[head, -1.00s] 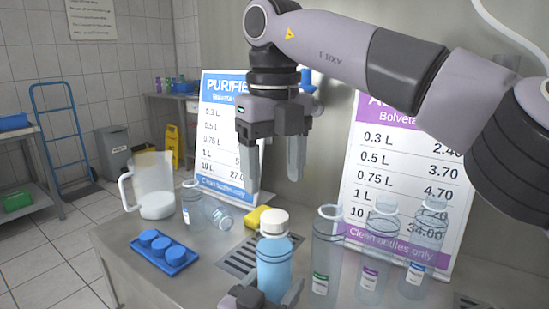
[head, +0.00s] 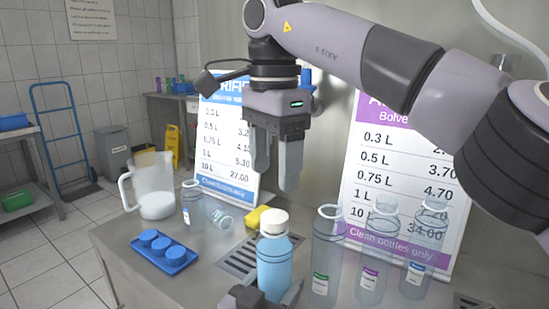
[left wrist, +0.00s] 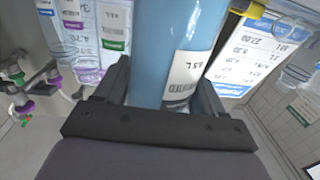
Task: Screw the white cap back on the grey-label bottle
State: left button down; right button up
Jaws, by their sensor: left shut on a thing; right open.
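The bottle of blue liquid (head: 272,273) stands upright at the front of the counter. In the left wrist view the same bottle (left wrist: 182,40) shows a pale grey-white label (left wrist: 184,78). The white cap (head: 274,222) sits on the bottle's neck; I cannot tell how tightly. My left gripper (head: 268,298) is shut around the lower part of the bottle, and its fingers flank it in the left wrist view (left wrist: 165,85). My right gripper (head: 276,176) is open and empty, pointing down above the cap and apart from it.
Clear bottles with green (head: 325,245), purple (head: 375,265) and blue (head: 418,270) labels stand to the right. A blue tray of blue caps (head: 166,264), a jug (head: 155,185), a lying bottle (head: 218,218) and a yellow sponge (head: 257,216) are left. Price boards (head: 230,150) stand behind.

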aim_at(274, 215)
jog(key=n, duration=0.6)
jog(key=shift+r, duration=0.15)
jog(key=n, duration=0.7)
jog(key=shift+r, duration=0.1)
jog(key=shift+f, duration=4)
jog(key=c, duration=1.1)
jog(key=shift+c, duration=0.2)
